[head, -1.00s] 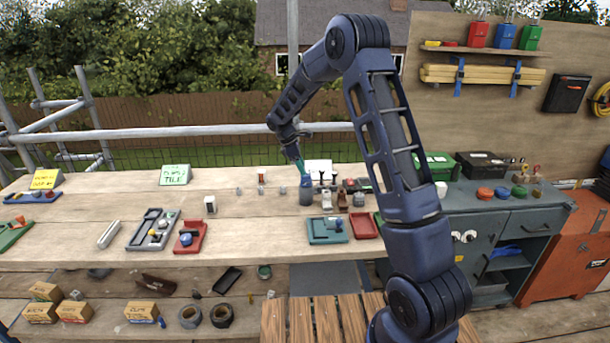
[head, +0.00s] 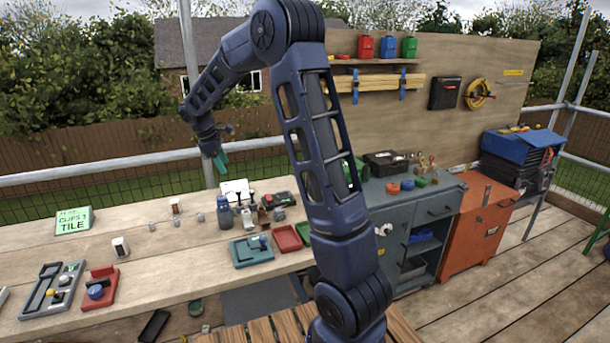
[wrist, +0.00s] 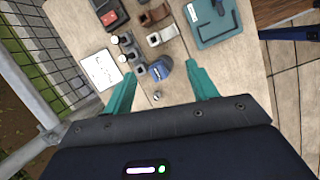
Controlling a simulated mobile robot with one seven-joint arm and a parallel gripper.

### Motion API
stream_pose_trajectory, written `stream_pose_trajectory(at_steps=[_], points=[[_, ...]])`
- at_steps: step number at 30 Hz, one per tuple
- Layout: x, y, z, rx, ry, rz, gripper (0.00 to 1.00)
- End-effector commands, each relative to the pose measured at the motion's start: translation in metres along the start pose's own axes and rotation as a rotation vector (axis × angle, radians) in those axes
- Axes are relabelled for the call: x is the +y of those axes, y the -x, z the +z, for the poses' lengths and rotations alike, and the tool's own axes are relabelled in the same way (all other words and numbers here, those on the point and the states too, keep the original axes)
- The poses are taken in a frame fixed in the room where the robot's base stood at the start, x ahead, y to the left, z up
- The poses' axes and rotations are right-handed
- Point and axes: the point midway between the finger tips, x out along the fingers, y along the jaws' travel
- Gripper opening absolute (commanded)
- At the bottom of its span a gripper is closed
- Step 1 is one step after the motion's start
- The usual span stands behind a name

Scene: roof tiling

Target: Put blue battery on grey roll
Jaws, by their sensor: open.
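My gripper (head: 220,161) has teal fingers and is raised above the back of the workbench (head: 160,260). In the wrist view my gripper (wrist: 160,75) is open and empty, its fingers apart. A dark blue bottle-like item (head: 224,212) stands on the bench below it; in the wrist view the blue item (wrist: 162,68) appears between the fingertips, with a gap beneath them. I cannot tell whether it is the blue battery. No grey roll is recognisable in the current views.
A teal tray (head: 251,252) and a red tray (head: 287,239) lie near the bench's front right. Small metal and brown fittings (head: 263,216) stand beside the blue item. A grey cabinet (head: 405,240) is at the right.

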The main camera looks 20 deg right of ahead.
Motion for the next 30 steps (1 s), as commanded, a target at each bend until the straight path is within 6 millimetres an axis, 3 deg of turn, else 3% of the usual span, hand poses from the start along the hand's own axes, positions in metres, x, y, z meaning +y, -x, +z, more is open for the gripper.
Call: stream_pose_trajectory(at_steps=[3,15,30], points=[[-0.016,0.019,0.038,0.036,-0.107,0.009,0.58],[-0.085,0.059,0.144,0.157,-0.470,0.020,0.58],[-0.195,0.069,0.241,0.326,-0.917,0.015,0.58]])
